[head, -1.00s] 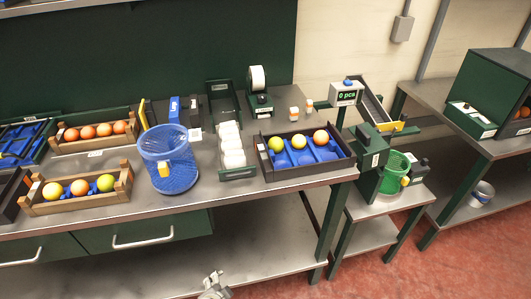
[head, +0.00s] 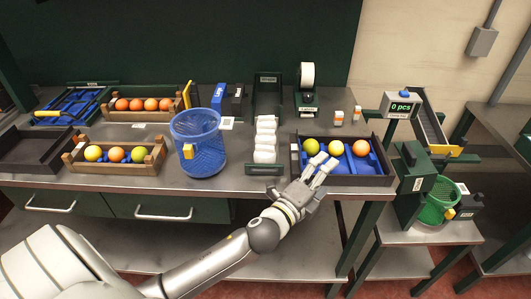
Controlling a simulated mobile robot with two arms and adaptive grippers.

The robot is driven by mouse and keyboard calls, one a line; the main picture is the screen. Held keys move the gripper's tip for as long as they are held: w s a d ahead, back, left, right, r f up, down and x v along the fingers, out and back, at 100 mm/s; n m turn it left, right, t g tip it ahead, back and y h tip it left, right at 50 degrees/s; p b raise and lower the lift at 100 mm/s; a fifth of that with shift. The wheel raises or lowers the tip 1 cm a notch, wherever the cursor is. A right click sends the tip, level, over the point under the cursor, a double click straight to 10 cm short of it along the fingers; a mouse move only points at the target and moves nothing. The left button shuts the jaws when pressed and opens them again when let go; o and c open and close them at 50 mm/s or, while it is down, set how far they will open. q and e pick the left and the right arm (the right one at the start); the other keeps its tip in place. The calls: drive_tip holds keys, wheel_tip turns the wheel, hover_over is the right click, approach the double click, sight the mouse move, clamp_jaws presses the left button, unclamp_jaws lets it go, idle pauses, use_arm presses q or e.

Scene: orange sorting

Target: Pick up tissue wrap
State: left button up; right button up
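Several white tissue wraps (head: 265,139) stand in a row in a narrow dark green tray (head: 264,169) at the middle of the bench. My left gripper (head: 323,163) reaches in from the lower left. Its fingers look spread and apart, and nothing shows between them. It is to the right of the tissue wraps, over the front of a dark tray with blue inserts (head: 376,181), and hides part of it. I cannot tell its height above the tray. My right gripper is not in view.
A blue mesh basket (head: 203,160) stands left of the tissue tray. Wooden crates of fruit (head: 75,168) are further left, beside an empty dark tray (head: 40,160). A tape roll dispenser (head: 307,103) and a counter display (head: 400,106) stand behind and to the right.

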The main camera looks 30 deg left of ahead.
use_arm(q)
drive_tip(key=d+r+m+g+h, duration=0.2)
drive_tip(key=d+r+m+h, duration=0.8)
drive_tip(key=m, duration=0.8)
drive_tip(key=m+g+y, duration=1.2)
drive_tip(key=m+y, duration=0.3)
drive_tip(key=m, duration=1.4)
approach(264, 149)
drive_tip(key=f, duration=0.1)
drive_tip(key=x, duration=0.5)
drive_tip(key=shift+w+a+f, duration=0.1)
drive_tip(key=shift+w+a, duration=0.15)
drive_tip(key=p+x, duration=0.1)
drive_tip(key=x, duration=0.1)
drive_tip(key=p+x, duration=0.1)
drive_tip(key=x, duration=0.1)
drive_tip(key=shift+w+d+f, duration=0.15)
drive_tip(key=shift+f, duration=0.2)
drive_tip(key=shift+w+f+p, duration=0.2)
drive_tip(key=shift+f+p, duration=0.1)
drive_tip(key=shift+f, duration=0.15)
drive_tip(key=c, duration=0.8)
